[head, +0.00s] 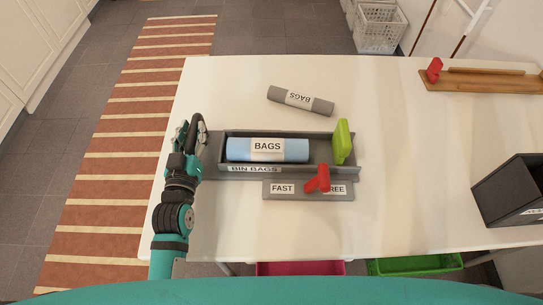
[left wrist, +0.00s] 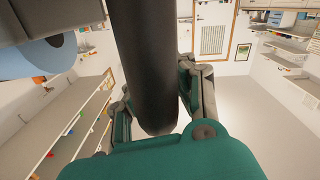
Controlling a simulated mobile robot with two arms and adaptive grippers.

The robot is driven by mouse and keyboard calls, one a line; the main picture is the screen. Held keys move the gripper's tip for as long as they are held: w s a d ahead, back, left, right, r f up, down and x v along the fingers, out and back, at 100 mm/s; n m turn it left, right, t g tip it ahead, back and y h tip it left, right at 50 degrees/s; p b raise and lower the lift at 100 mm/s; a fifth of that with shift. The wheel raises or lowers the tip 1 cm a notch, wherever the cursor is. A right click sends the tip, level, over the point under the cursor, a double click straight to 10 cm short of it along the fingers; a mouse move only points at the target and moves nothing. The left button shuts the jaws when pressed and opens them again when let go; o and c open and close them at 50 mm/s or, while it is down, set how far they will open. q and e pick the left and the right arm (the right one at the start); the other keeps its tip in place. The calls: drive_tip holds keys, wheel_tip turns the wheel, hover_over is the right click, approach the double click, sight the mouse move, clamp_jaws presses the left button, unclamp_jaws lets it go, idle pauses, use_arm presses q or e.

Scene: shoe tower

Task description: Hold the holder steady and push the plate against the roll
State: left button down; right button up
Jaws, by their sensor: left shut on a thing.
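The grey holder (head: 345,168), labelled BIN BAGS, lies on the white table. A light blue roll (head: 240,156) labelled BAGS lies in it and fills its left and middle part. The lime green plate (head: 342,142) stands upright near the holder's right end, with a gap between it and the roll. My left gripper (head: 196,132) is at the holder's left end. In the left wrist view its fingers close around a dark rounded bar (left wrist: 150,70), which appears to be the holder's handle. The blue roll's end (left wrist: 30,58) also shows there. My right gripper is out of view.
A red lever (head: 323,178) stands on a grey strip marked FAST and FREE at the holder's front, nearer FREE. A grey BAGS roll (head: 294,100) lies behind. A wooden rack (head: 490,84) and black box (head: 510,190) are at right. Table between is clear.

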use_arm(q)
drive_tip(key=shift+r, duration=0.3)
drive_tip(key=shift+d+f, duration=0.15)
drive_tip(key=shift+f, duration=0.5)
idle(0.4)
